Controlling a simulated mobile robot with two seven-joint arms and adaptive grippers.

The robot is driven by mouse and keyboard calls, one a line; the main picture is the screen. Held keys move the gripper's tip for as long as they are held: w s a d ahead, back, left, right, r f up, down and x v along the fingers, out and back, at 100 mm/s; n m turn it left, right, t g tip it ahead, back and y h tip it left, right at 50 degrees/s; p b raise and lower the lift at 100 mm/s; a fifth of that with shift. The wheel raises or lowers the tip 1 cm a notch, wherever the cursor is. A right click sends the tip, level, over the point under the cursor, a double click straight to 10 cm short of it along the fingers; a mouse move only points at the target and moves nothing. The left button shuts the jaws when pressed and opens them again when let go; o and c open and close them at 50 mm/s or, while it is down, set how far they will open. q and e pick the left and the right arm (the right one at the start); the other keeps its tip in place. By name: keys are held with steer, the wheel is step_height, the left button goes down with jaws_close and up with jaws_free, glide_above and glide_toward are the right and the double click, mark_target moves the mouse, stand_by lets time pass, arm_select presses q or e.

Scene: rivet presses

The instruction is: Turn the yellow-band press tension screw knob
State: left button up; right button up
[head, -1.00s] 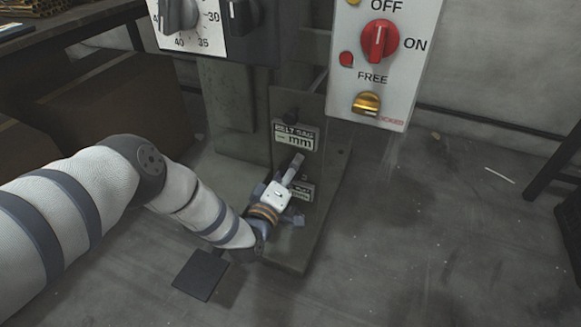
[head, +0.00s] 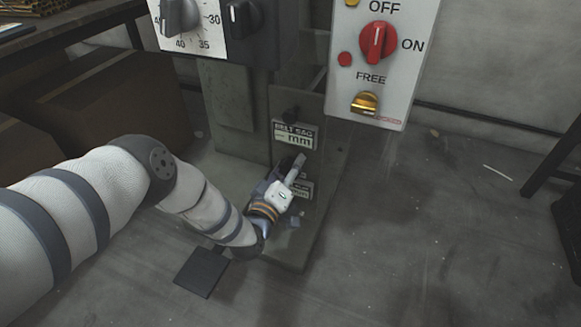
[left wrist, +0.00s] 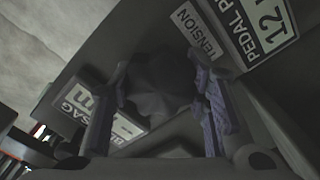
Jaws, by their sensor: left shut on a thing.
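The dark tension screw knob (left wrist: 160,82) shows in the left wrist view beside a "TENSION" label (left wrist: 196,34). My left gripper (left wrist: 160,108) is shut on the knob, with one finger on each side of it. In the head view my left gripper (head: 295,170) is low on the front of the press (head: 228,98), just below the "BELT SAG mm" plate (head: 296,134). There the gripper and wrist mostly hide the knob. I cannot make out a yellow band on the press. My right gripper is not in view.
A control panel (head: 400,90) with a red switch (head: 378,42) hangs above right. A dial box (head: 195,25) is above left. A black foot pedal (head: 201,271) lies on the floor below the wrist. Brown boxes (head: 100,105) stand left. The floor at right is mostly clear.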

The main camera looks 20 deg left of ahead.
arm_select(q)
steer(key=o, duration=1.2)
steer(key=s, duration=1.2)
steer(key=shift+a, duration=0.25)
